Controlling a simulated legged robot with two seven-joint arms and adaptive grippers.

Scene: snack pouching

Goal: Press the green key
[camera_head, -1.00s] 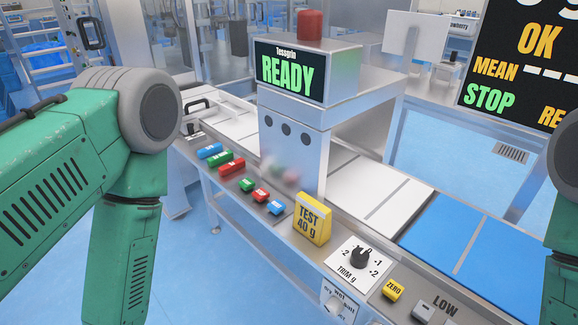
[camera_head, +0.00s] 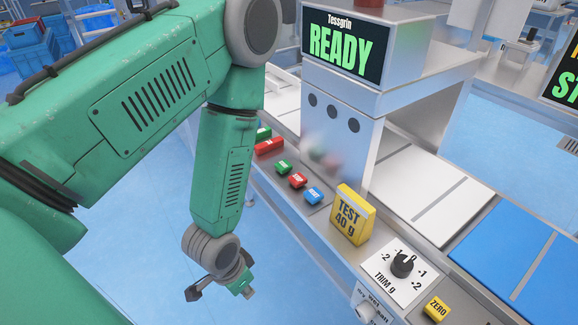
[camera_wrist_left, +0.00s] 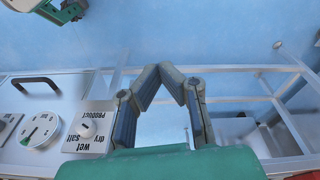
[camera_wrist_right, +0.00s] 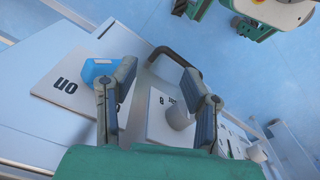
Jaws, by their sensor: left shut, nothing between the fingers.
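The green key (camera_head: 283,167) is a small button on the machine's sloped front ledge, in a row with a red key (camera_head: 298,180) and a blue key (camera_head: 314,195). My left gripper (camera_head: 222,286) hangs in front of the ledge, below and nearer than the green key and apart from it. In the left wrist view, its fingertips (camera_wrist_left: 171,73) meet with nothing between them. My right gripper is out of the head view; in the right wrist view its fingers (camera_wrist_right: 159,70) are spread and empty. The green key shows in neither wrist view.
A second red key (camera_head: 269,146) and green key (camera_head: 263,133) sit farther back. The yellow TEST 40 g block (camera_head: 350,215), trim knob (camera_head: 402,264) and yellow ZERO key (camera_head: 437,308) lie to the right. The READY display (camera_head: 345,45) stands above. Open blue floor lies in front.

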